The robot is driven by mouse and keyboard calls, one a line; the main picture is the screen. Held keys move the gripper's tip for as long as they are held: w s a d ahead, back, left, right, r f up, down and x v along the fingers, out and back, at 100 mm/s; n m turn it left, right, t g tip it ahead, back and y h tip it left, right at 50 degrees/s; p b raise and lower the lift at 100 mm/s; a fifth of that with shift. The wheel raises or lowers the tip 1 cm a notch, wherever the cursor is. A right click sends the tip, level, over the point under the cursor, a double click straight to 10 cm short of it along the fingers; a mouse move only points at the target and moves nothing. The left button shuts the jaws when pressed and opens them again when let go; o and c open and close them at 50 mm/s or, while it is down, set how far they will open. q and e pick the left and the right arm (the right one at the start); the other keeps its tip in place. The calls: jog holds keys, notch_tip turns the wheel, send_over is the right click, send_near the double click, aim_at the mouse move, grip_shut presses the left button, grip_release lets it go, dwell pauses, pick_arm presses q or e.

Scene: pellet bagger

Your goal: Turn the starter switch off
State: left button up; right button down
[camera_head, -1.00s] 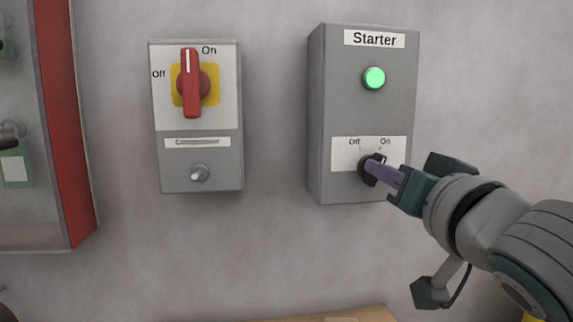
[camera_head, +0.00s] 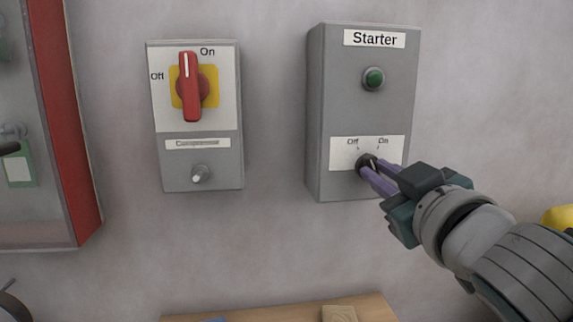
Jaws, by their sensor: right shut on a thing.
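The grey starter box (camera_head: 330,105) is on the wall at the right of centre, with a "Starter" label on top. Its round lamp (camera_head: 373,79) is dark green and unlit. The small black starter switch (camera_head: 364,161) sits below the "Off" and "On" marks. My right gripper (camera_head: 370,172) is shut on the switch, with its purple fingers around the knob. The fingers partly hide the knob, but its pointer seems tilted left towards "Off". My left gripper is not in view.
A second grey box (camera_head: 200,150) with a red rotary handle (camera_head: 189,87) pointing to "On" hangs to the left. A red-framed cabinet (camera_head: 62,120) stands at the far left. A wooden surface (camera_head: 270,312) lies below. The wall between the boxes is clear.

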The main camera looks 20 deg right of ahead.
jog(key=shift+n, duration=0.5)
jog(key=c, duration=0.9)
grip_release()
jog(key=shift+o, duration=0.2)
jog(key=b+v, duration=0.1)
jog(key=v, duration=0.9)
jog(key=shift+b, duration=0.35)
